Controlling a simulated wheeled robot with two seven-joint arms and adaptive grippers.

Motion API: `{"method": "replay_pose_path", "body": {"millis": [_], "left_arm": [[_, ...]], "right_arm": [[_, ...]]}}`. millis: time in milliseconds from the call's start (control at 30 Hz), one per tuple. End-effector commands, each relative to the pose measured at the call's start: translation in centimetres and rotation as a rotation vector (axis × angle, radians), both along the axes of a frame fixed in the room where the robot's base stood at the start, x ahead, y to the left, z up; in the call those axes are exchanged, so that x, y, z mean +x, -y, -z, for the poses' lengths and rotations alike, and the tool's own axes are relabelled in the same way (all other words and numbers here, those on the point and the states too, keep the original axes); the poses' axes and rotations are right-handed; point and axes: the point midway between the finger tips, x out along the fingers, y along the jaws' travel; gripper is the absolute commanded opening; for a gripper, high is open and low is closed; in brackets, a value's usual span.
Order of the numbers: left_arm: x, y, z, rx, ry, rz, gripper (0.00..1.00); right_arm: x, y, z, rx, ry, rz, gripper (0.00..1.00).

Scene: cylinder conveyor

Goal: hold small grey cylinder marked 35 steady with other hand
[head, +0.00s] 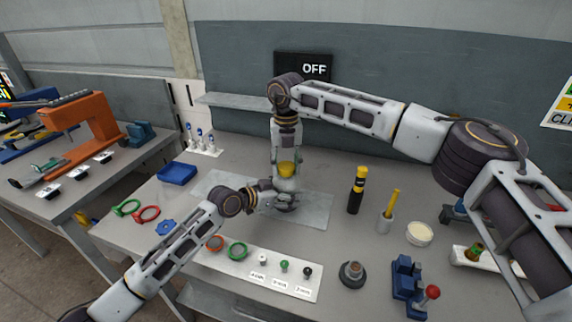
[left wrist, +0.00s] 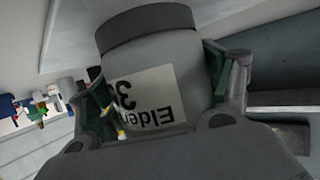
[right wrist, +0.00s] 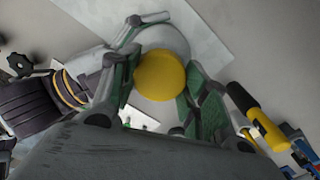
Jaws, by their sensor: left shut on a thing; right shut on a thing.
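The small grey cylinder (head: 287,206) is near the middle of the bench, low between my grippers. In the left wrist view the cylinder (left wrist: 155,65) fills the middle, its white label upside down, showing "Elder" and a "3"; the rest is cut off. My left gripper (head: 268,194) is shut on its side from the left. My right gripper (head: 286,178) points down from above, shut on a yellow round-topped piece (right wrist: 160,75). That piece sits directly over a grey round surface; whether they touch is unclear.
A grey plate (head: 315,208) lies beneath. To the right are a black-and-yellow tool (head: 357,190), a grey cup (head: 385,221) with a yellow stick and a white bowl (head: 419,234). A blue tray (head: 177,173) is left; a labelled white strip (head: 290,281) is in front.

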Motion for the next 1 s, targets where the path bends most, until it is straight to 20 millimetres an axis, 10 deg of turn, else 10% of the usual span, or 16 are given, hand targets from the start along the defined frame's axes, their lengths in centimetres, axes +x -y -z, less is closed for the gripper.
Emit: {"method": "replay_pose_path", "body": {"millis": [1000], "left_arm": [[0.02,-0.04,-0.01,0.0,0.0,-0.001,0.12]], "right_arm": [[0.05,0.04,-0.03,-0.001,0.0,-0.766,0.17]]}}
